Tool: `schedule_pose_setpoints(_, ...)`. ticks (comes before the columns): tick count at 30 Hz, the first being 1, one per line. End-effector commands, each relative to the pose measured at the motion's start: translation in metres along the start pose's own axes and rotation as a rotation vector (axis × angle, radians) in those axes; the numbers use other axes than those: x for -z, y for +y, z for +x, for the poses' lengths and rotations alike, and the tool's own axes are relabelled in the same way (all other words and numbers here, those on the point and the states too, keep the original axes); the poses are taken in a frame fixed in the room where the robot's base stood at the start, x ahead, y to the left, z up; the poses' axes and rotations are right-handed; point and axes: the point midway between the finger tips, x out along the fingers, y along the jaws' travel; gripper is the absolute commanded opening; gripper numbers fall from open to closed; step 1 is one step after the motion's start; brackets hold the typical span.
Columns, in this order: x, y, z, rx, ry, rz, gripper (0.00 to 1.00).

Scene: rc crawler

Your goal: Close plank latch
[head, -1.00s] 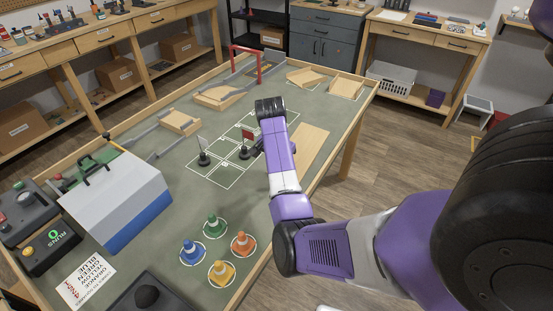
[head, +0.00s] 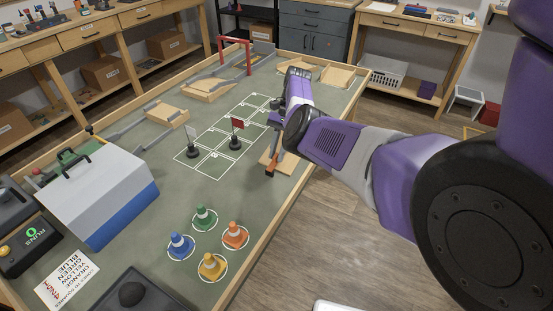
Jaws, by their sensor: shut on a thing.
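The pale wooden plank (head: 286,164) lies near the table's right edge, mostly hidden behind my arm. A slim upright part with an orange end (head: 271,166), which looks like the plank latch, stands at the plank's near left end. My gripper (head: 276,122) shows only as a dark part left of my arm, just above this upright part. It is shut on what seems to be the latch. The fingertips and the exact grip are too small and too covered to make out, and I cannot tell the latch's angle.
Left of my gripper, a red flag (head: 236,132) and a pale flag (head: 192,139) stand on the white-lined grid. Several coloured cones, including an orange one (head: 235,236), stand nearer. A red gate (head: 235,50) and ramps are at the back.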

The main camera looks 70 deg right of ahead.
Motion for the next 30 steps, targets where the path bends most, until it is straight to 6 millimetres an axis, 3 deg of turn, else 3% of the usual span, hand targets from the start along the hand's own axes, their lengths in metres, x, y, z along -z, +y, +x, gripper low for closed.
schedule_pose_setpoints(12,0.014,-0.0045,0.0105,0.009,-0.14,-0.005,0.0)
schedule_pose_setpoints(30,0.0114,-0.0023,0.0061,0.007,-0.209,-0.006,0.0)
